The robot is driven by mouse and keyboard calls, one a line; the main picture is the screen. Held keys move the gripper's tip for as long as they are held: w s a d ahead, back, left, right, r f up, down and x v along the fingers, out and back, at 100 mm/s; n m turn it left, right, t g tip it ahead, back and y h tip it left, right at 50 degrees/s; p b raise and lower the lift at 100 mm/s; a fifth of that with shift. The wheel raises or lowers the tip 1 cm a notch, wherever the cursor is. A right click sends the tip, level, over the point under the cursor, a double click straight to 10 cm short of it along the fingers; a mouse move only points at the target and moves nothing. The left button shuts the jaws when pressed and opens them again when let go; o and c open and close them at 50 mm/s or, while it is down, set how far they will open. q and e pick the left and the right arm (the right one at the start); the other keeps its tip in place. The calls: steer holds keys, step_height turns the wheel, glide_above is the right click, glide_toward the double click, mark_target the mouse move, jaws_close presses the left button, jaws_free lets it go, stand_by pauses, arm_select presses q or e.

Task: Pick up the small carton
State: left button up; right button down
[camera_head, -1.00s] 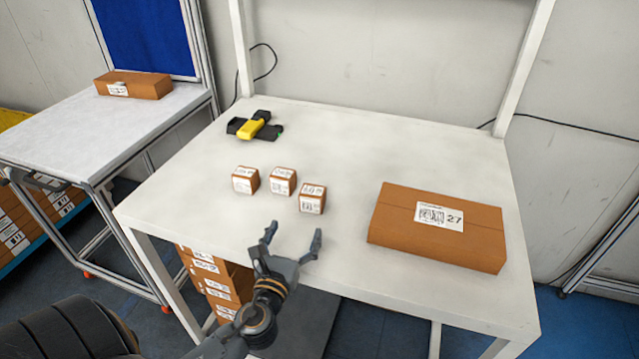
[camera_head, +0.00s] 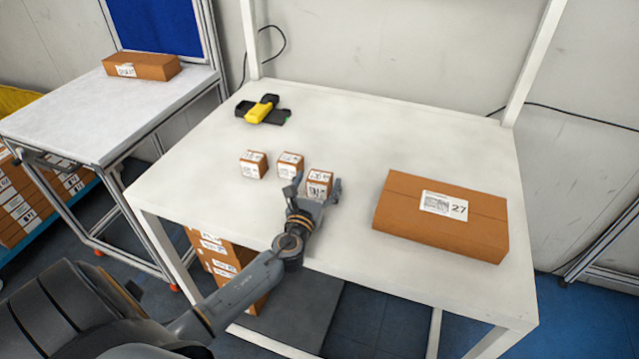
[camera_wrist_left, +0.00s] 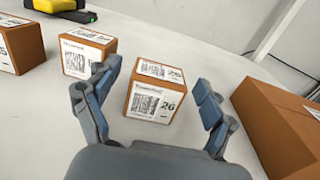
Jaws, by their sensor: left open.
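Three small cartons with white labels stand in a row on the white table. The right one (camera_head: 319,183) is nearest my left gripper (camera_head: 315,188). The middle carton (camera_head: 290,165) and the left carton (camera_head: 253,164) stand to its left. In the left wrist view, my left gripper (camera_wrist_left: 155,95) is open, and the right carton (camera_wrist_left: 155,92), marked 26, shows between and just beyond its fingers. I cannot tell whether a finger touches it. The middle carton (camera_wrist_left: 87,53) stands just left of the left finger. My right gripper is not in view.
A large carton (camera_head: 441,215) marked 27 lies on the table (camera_head: 300,110) at right. A yellow and black scanner (camera_head: 262,110) rests at the back left. Another carton (camera_head: 141,67) sits on a side table (camera_head: 80,110).

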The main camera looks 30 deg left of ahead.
arm_select(q)
steer(key=shift+x, duration=1)
steer(key=shift+s, duration=0.1)
steer(key=shift+c, duration=0.4)
steer(key=c, duration=1.1)
steer(key=shift+c, duration=0.9)
steer(key=shift+r, duration=0.15)
